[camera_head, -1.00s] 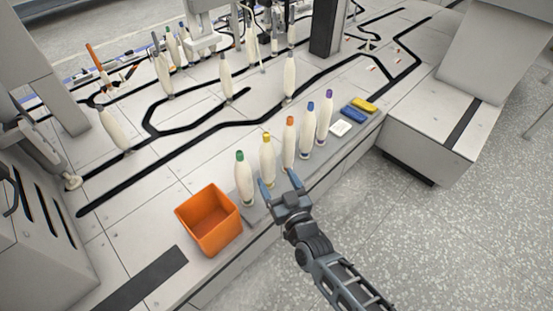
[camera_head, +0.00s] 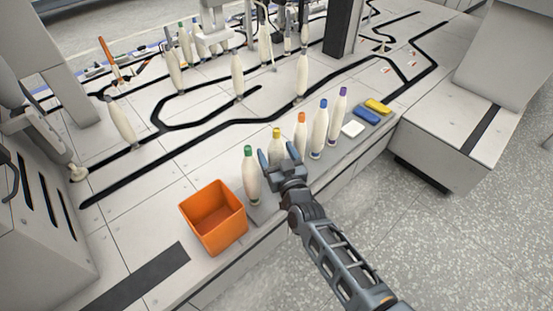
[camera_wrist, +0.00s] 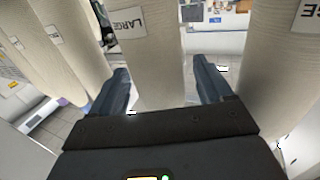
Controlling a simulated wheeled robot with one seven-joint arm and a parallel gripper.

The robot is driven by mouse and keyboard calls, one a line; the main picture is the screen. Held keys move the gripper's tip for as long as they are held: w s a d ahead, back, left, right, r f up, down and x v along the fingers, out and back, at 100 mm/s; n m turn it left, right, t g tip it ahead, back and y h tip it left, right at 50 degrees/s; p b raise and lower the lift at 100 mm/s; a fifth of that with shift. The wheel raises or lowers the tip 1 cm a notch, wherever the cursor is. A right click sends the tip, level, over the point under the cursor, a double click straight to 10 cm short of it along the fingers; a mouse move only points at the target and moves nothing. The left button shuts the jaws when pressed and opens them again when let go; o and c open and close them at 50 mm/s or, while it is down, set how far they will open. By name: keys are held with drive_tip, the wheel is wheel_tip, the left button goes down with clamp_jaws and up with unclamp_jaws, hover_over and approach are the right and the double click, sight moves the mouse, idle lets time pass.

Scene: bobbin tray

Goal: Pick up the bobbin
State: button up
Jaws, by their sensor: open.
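A row of cream bobbins stands upright along the bench's front edge: green-topped (camera_head: 251,180), yellow-topped (camera_head: 277,134), orange-topped (camera_head: 300,134), blue-topped (camera_head: 319,133) and purple-topped (camera_head: 336,122). My gripper (camera_head: 278,154) is open at the yellow-topped bobbin, hiding its lower part. In the wrist view, my open gripper (camera_wrist: 163,90) has a bobbin with a "LARGE" label (camera_wrist: 150,60) in line between its two fingers, with a gap on each side. I cannot tell how deep it sits between them. Neighbouring bobbins stand close on both sides.
An orange bin (camera_head: 212,222) stands left of the row. A white block (camera_head: 352,129), a blue block (camera_head: 366,116) and a yellow block (camera_head: 378,106) lie right of it. More bobbins (camera_head: 237,75) stand farther back. Bare bench lies behind the row.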

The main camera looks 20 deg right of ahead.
drive_tip(key=c, duration=1.1)
drive_tip(key=shift+r, duration=0.15)
